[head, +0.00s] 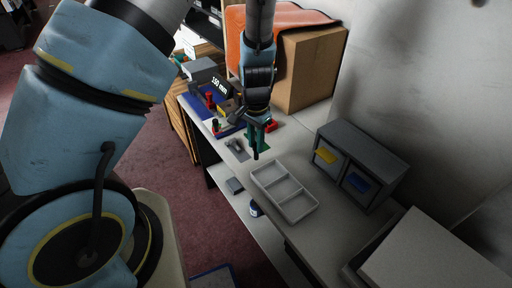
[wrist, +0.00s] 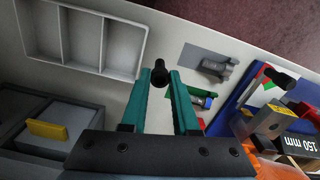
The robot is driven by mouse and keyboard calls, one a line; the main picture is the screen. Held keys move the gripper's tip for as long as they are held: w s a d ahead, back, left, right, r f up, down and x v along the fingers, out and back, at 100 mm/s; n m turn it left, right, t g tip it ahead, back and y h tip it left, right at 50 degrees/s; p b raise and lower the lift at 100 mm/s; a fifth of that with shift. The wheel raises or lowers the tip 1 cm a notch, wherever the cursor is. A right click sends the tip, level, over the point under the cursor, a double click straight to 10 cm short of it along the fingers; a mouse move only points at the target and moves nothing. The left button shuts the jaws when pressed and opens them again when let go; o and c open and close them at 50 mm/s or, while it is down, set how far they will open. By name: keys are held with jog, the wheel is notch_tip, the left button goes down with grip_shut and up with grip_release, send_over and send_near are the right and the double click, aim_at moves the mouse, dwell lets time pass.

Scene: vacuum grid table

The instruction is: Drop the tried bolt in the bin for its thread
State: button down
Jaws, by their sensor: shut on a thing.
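My gripper (head: 262,140) has teal fingers and is shut on a black bolt (head: 256,154), which hangs below the fingertips over the table. In the wrist view the black bolt (wrist: 159,74) shows end-on between the two teal fingertips (wrist: 160,82). A grey bin unit (head: 364,150) stands to the right, with two bins side by side: one with a yellow label (head: 326,155), one with a blue label (head: 358,182). In the wrist view only the yellow label (wrist: 47,130) shows, at lower left. The bolt is apart from both bins. Its thread is too small to read.
A pale three-compartment tray (head: 267,185), apparently empty, lies between my gripper and the bin unit. A grey fixture (wrist: 215,69) sits on a dark plate beyond the fingers. A blue board (wrist: 240,98) holds coloured pieces and a "150 mm" block. A cardboard box (head: 308,72) stands behind.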

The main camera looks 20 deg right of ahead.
jog(key=shift+f, duration=1.4)
jog(key=shift+f, duration=0.1)
jog(key=shift+f, duration=0.15)
jog(key=c, duration=0.7)
grip_release()
